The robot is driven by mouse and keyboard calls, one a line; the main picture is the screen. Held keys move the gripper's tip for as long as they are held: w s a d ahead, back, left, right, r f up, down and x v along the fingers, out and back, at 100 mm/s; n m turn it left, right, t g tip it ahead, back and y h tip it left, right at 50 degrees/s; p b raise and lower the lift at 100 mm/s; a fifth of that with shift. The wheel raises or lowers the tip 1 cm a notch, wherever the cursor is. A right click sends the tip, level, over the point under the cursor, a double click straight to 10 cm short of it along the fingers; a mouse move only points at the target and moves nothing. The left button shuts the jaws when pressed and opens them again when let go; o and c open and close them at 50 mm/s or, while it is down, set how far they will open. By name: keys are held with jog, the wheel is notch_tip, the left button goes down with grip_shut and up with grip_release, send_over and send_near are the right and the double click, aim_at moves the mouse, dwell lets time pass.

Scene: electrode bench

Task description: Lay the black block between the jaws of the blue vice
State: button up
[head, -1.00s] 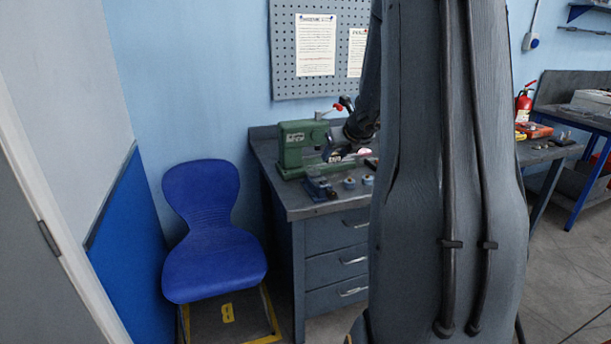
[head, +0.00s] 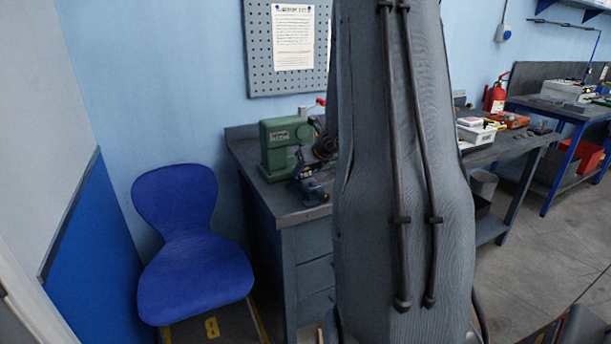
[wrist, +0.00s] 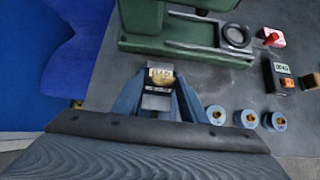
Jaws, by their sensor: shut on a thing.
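The black block (wrist: 157,101) shows in the middle of the wrist view, with a pale, yellowish label at its far end. My gripper (wrist: 158,90) is shut on it, with blue-grey fingers on both sides. The blue vice (head: 316,192) stands near the front edge of the grey bench, in front of the green machine. In the head view my gripper (head: 299,165) appears just above the vice, partly hidden by my arm. In the wrist view the gripper and block cover much of that area, so I cannot tell whether the block touches the jaws.
The green machine (head: 279,145) stands close behind the vice. Several small blue cylinders (wrist: 247,118) stand to the right in the wrist view, near a dark box with an orange part (wrist: 282,76). A blue chair (head: 190,245) is left of the bench.

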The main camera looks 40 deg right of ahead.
jog(key=shift+s+a+f, duration=0.15)
jog(key=shift+s+f, duration=0.05)
jog(key=shift+f, duration=0.6)
grip_shut()
jog(key=o, duration=1.2)
grip_release()
jog(key=shift+f, duration=0.15)
jog(key=shift+o, duration=0.8)
jog(key=shift+w, duration=0.1)
jog(key=shift+r, duration=0.25)
jog(key=shift+r, duration=0.1)
jog(key=shift+r, duration=0.15)
jog(key=v, duration=1.1)
jog(key=shift+s+r+p, duration=0.25)
jog(key=shift+r+p, duration=0.05)
jog(key=shift+p, duration=0.15)
